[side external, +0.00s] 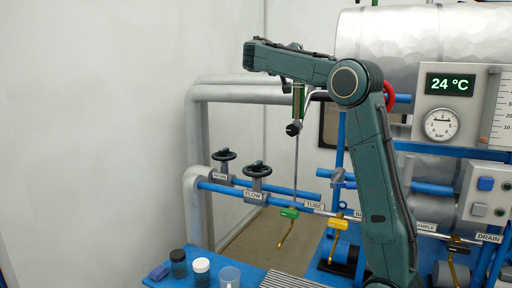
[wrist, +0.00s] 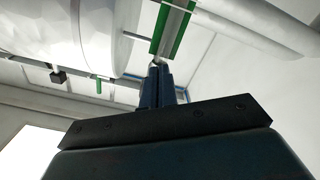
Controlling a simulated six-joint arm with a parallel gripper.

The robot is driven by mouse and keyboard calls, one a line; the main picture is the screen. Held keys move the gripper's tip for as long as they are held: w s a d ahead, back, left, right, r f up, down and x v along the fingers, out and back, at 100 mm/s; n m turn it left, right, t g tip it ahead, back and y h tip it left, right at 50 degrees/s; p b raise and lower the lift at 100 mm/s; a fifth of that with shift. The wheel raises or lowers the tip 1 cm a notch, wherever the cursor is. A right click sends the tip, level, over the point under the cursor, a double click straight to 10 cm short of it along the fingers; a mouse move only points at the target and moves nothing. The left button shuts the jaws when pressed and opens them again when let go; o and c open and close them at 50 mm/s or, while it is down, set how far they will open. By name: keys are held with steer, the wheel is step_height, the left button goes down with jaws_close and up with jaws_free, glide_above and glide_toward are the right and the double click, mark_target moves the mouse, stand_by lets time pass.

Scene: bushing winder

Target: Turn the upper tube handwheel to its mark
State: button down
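A green-framed upright gauge (side external: 298,98) hangs below my forearm in the side view, with a black knob (side external: 293,128) at its lower end. I cannot make out the upper tube handwheel; my arm covers the gauge's top in the side view. In the wrist view, the fingers of my gripper (wrist: 160,72) lie close together and look shut. Their tips are at the near end of a green-edged strip with a pale middle (wrist: 173,28). A small pale metal piece shows at the tips; I cannot tell whether they touch or hold it.
Two black handwheels (side external: 224,155) (side external: 257,170) stand on the blue pipes at left. A red wheel (side external: 390,95) is partly behind my arm. A silver tank (side external: 415,40) fills the upper right. Jars (side external: 201,270) stand on the blue bench. The space at left is clear.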

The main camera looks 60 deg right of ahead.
steer(key=shift+f, duration=0.35)
steer(key=shift+a, duration=0.1)
steer(key=shift+a, duration=2.9)
steer(key=shift+s, duration=0.1)
steer(key=shift+s+a+r, duration=0.25)
steer(key=shift+s+r, duration=0.15)
steer(key=shift+s, duration=0.2)
steer(key=shift+s+a+r, duration=0.25)
steer(key=shift+s+r, duration=0.15)
steer(key=shift+s, duration=0.15)
steer(key=shift+d, duration=0.15)
steer(key=d, duration=0.6)
steer(key=shift+d, duration=0.4)
steer(key=shift+w+r, duration=0.2)
